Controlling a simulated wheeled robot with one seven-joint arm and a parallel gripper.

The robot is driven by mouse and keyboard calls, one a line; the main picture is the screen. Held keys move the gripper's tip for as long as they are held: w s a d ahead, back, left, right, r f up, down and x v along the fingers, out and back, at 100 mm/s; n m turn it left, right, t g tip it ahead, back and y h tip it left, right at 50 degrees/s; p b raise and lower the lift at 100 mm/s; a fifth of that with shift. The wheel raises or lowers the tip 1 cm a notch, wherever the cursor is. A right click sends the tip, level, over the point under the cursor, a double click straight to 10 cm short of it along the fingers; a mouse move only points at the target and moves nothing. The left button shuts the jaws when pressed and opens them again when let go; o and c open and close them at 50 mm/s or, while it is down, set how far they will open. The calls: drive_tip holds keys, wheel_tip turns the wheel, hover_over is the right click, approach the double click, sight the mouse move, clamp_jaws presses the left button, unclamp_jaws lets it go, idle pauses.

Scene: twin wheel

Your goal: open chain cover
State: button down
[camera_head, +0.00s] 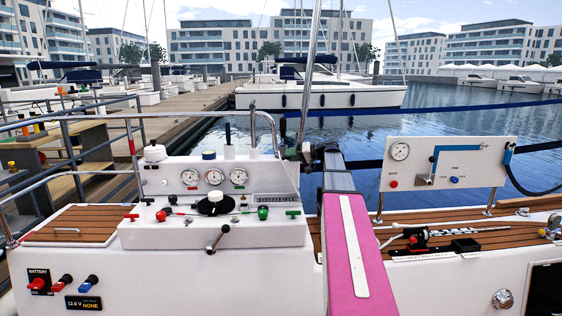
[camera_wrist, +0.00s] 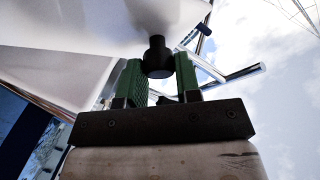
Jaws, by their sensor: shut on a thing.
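My gripper (camera_wrist: 160,78) shows in the wrist view with two green fingers on a dark crossbar. Its fingers are shut on a black knob (camera_wrist: 157,57), which sits under a rounded white part (camera_wrist: 155,12). In the head view my pink arm rises in front, right of the white console (camera_head: 285,240), and its end reaches past the console's right side; I cannot make out the fingers there. A wooden slatted hatch (camera_head: 95,220) with a metal handle (camera_head: 66,230) lies flat at the left. I cannot tell which part is the chain cover.
The console carries gauges (camera_head: 214,177), a black dial (camera_head: 215,203) and a crank handle (camera_head: 217,237). A metal rail (camera_head: 253,125) stands at its back. A white panel (camera_head: 447,163) stands right of my arm, above a wooden deck (camera_head: 470,215). Rails and a dock lie left.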

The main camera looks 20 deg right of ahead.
drive_tip(key=shift+y, duration=0.3)
drive_tip(key=shift+s+d+r, duration=0.1)
drive_tip(key=shift+s+d, duration=0.15)
drive_tip(key=shift+d, duration=0.8)
drive_tip(key=shift+s+d+r, duration=0.1)
drive_tip(key=shift+s+d, duration=0.1)
drive_tip(key=shift+d, duration=0.85)
drive_tip(key=c, duration=0.8)
unclamp_jaws()
drive_tip(key=v, duration=1.1)
drive_tip(key=shift+s+f, duration=0.1)
